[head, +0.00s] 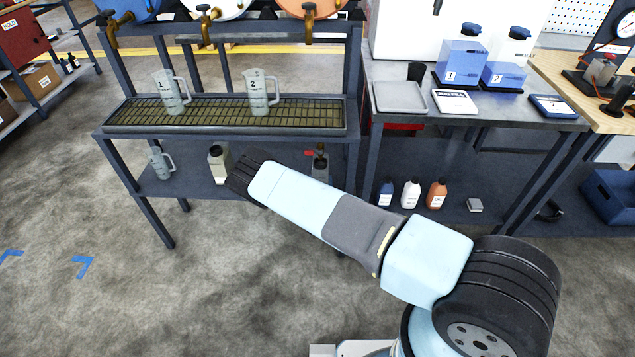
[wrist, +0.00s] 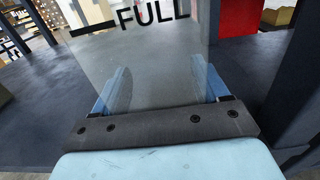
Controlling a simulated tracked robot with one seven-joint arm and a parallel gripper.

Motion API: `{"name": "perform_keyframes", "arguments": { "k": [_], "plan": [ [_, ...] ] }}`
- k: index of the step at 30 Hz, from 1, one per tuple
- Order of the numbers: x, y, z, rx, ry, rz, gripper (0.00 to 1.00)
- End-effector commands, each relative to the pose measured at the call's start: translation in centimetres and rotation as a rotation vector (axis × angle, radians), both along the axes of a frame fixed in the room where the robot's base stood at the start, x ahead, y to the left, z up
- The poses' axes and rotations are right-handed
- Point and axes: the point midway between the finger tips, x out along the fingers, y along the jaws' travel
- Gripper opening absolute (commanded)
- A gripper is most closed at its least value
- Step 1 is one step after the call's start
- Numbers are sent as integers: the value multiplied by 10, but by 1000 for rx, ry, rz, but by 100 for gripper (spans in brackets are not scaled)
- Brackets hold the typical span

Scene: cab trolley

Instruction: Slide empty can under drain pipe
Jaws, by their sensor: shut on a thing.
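The pale, translucent can (head: 218,160) with a dark top is at the lower shelf, just beyond my gripper (head: 234,172) in the head view. In the wrist view the can (wrist: 145,55) fills the space between the fingers of my gripper (wrist: 160,82), with a black FULL mark on its wall. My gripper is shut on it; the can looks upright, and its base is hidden. A brown pipe end with a red handle (head: 310,153) hangs above the lower shelf to the right. A greyish object below it is partly hidden by my arm.
The rack's upper grate (head: 215,122) holds two measuring jugs (head: 262,93). Another jug (head: 160,163) stands at the left of the lower shelf (head: 190,182). Rack legs (head: 150,205) bound the shelf. Several bottles (head: 411,193) stand under the bench at right.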

Motion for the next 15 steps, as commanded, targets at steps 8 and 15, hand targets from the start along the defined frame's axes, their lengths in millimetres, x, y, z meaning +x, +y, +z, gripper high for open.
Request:
{"name": "perform_keyframes", "arguments": {
  "k": [8, 15],
  "plan": [
    [0, 0, 0, 0, 0, 0, 19],
    [0, 0, 0, 0, 0, 0, 89]
  ]
}}
